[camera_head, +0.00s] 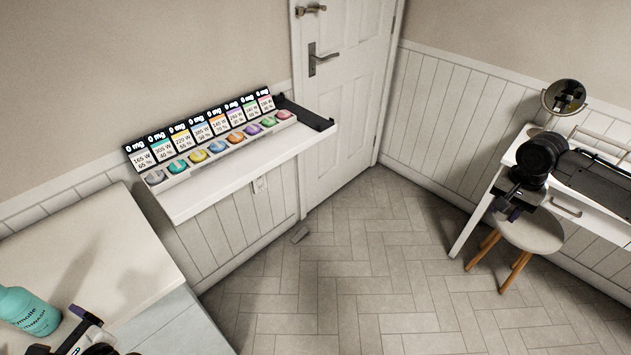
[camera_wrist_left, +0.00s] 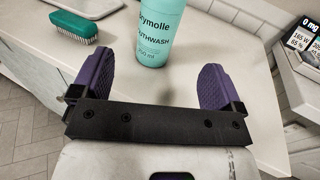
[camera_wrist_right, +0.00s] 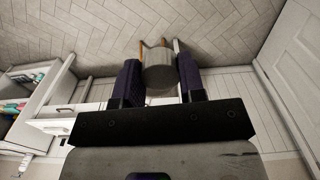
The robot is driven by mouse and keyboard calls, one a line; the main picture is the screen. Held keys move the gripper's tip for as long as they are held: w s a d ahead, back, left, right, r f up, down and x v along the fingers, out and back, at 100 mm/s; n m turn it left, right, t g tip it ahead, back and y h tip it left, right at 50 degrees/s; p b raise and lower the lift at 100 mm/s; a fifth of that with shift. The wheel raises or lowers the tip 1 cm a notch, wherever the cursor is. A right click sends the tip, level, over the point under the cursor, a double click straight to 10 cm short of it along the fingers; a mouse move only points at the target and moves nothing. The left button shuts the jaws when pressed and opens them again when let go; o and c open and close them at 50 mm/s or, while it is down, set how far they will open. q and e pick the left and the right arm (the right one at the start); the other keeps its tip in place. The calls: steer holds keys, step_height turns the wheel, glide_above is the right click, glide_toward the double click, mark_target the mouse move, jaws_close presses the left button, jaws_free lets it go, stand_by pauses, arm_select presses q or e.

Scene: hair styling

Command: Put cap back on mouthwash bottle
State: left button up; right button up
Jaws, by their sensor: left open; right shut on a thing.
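The teal mouthwash bottle (camera_head: 28,310) stands on the white counter at the lower left of the head view, cut by the frame edge. In the left wrist view the bottle (camera_wrist_left: 157,35) is just beyond my open left fingers, not gripped; its top is out of frame. My left gripper (camera_wrist_left: 152,72) is open and empty. My right gripper (camera_head: 510,205) is far off to the right, in front of the dressing table. In the right wrist view it is shut on a small grey-white cylinder (camera_wrist_right: 160,80), which looks like the cap. The head view does not show the cylinder clearly.
A green brush (camera_wrist_left: 73,26) lies on the counter (camera_head: 90,235). A wall shelf (camera_head: 215,185) holds a row of coloured pots and labelled cards. A round stool (camera_head: 527,232) and a dressing table (camera_head: 510,160) with a mirror (camera_head: 563,97) stand at right.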

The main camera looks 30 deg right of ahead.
mark_target(30, 315)
steer(key=shift+d+r, duration=0.1)
steer(key=shift+d, duration=0.05)
arm_select(q)
steer(key=shift+w+r, duration=0.15)
steer(key=shift+p+x, duration=0.35)
steer(key=shift+x, duration=3.05)
arm_select(e)
steer(key=shift+r, duration=0.35)
arm_select(q)
steer(key=shift+a+r, duration=0.1)
steer(key=shift+a, duration=0.05)
steer(key=shift+p+x, duration=0.4)
steer(key=shift+x, duration=2.1)
arm_select(e)
steer(key=shift+r, duration=0.4)
arm_select(q)
steer(key=shift+c, duration=0.3)
